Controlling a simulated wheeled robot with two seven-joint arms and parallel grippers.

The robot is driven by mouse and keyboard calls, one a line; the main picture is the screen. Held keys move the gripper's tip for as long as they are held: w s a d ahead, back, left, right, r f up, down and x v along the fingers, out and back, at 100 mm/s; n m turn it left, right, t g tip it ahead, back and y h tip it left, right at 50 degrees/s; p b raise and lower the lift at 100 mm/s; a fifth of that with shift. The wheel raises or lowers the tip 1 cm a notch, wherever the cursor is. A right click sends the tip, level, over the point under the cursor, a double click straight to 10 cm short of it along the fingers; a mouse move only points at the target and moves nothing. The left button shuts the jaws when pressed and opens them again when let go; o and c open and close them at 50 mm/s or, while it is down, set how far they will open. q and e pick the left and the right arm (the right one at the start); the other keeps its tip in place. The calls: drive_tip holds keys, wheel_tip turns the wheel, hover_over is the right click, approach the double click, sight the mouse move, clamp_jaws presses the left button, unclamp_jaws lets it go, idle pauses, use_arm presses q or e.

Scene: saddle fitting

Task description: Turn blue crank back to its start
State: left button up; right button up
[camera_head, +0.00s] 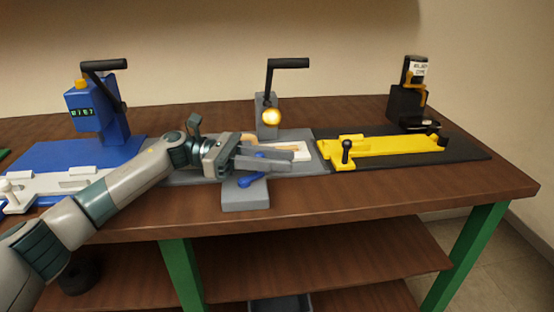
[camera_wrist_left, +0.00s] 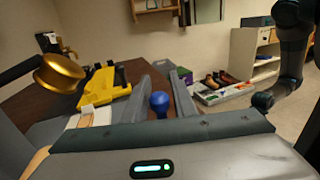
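The blue crank (camera_head: 250,181) sits on a grey block (camera_head: 245,197) at the front edge of the middle fixture. My left gripper (camera_head: 291,162) reaches in from the left, just above and behind the crank, with its fingers pointing right. In the left wrist view the crank's round blue knob (camera_wrist_left: 160,103) shows between the two fingers (camera_wrist_left: 166,80). The fingers stand apart, and I see no firm grip on the knob. I cannot tell whether either finger touches it. My right gripper is not in view.
A blue press (camera_head: 95,110) is at left, a yellow fixture (camera_head: 385,147) at right.

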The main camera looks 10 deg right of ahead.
use_arm(q)
drive_tip(key=shift+o, duration=0.9)
drive_tip(key=shift+a, duration=0.1)
drive_tip(key=shift+w+a, duration=0.25)
drive_tip(key=shift+a, duration=0.35)
drive_tip(key=b+v, duration=0.1)
drive_tip(key=v, duration=0.4)
drive_tip(key=shift+a, duration=0.15)
drive_tip(key=shift+w+a, duration=0.15)
drive_tip(key=shift+a, duration=0.15)
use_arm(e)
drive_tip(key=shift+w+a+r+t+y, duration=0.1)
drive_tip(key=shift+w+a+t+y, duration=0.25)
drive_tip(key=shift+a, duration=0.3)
use_arm(q)
drive_tip(key=shift+r, duration=0.15)
